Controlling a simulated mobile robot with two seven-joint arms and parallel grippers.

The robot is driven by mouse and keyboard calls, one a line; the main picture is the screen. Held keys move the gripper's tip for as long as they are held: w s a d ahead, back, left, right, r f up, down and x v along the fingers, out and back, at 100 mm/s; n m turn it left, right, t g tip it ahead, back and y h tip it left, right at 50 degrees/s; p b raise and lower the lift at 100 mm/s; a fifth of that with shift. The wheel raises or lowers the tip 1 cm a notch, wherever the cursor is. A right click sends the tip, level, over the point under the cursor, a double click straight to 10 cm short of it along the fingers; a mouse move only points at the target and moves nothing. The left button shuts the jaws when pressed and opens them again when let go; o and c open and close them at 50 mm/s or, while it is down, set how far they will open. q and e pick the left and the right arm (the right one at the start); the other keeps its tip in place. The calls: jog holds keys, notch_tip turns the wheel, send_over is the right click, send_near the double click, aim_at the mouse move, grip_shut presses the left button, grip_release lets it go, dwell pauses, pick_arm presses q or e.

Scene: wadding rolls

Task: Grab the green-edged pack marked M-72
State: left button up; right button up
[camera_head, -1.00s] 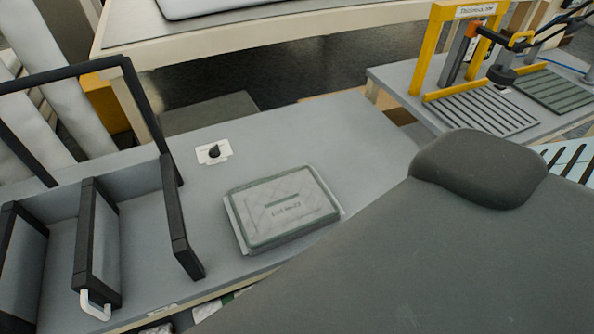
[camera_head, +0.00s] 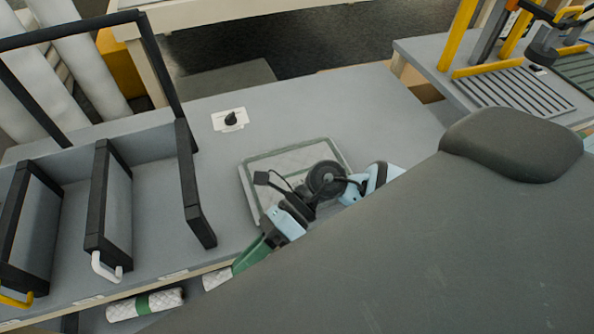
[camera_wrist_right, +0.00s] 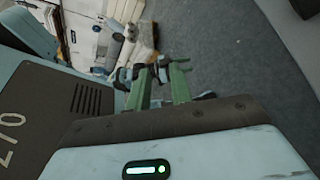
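A flat, light quilted pack with a green edge (camera_head: 285,158) lies on the grey bench. My right arm crosses in front of its lower right part, and its label cannot be read now. My right gripper (camera_head: 250,256) has green fingers and is near the bench's front edge, below and left of the pack in the picture. In the right wrist view its two fingers (camera_wrist_right: 162,80) stand apart with nothing seen held between them. My left gripper is not in view.
A dark-framed rack with dividers (camera_head: 188,185) stands left of the pack. A small white card with a black knob (camera_head: 230,119) lies behind it. A white roll with a green band (camera_head: 145,304) sits below the bench front.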

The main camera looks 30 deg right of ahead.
jog(key=w+d+f+n+t+h, duration=0.1)
jog(key=w+d+n+h, duration=0.1)
jog(key=d, duration=0.5)
jog(key=w+d+n+h, duration=0.2)
jog(key=w+d+h, duration=0.2)
jog(key=d+h, duration=0.3)
jog(key=w+d+f+n+t+h, duration=0.1)
jog(key=w+d+n+h, duration=0.1)
jog(key=d+h, duration=0.3)
jog(key=shift+w+d+f+t+b, duration=0.1)
jog(key=shift+w+d, duration=0.05)
jog(key=shift+d, duration=0.35)
jog(key=shift+w+d+f+t+b, duration=0.1)
jog(key=shift+d+f+b, duration=0.05)
jog(key=shift+d, duration=0.4)
jog(key=shift+w+d+f+t+b, duration=0.1)
jog(key=shift+w+d, duration=0.05)
jog(key=shift+d, duration=0.35)
jog(key=shift+a+f, duration=0.15)
jog(key=shift+f, duration=3.75)
grip_shut()
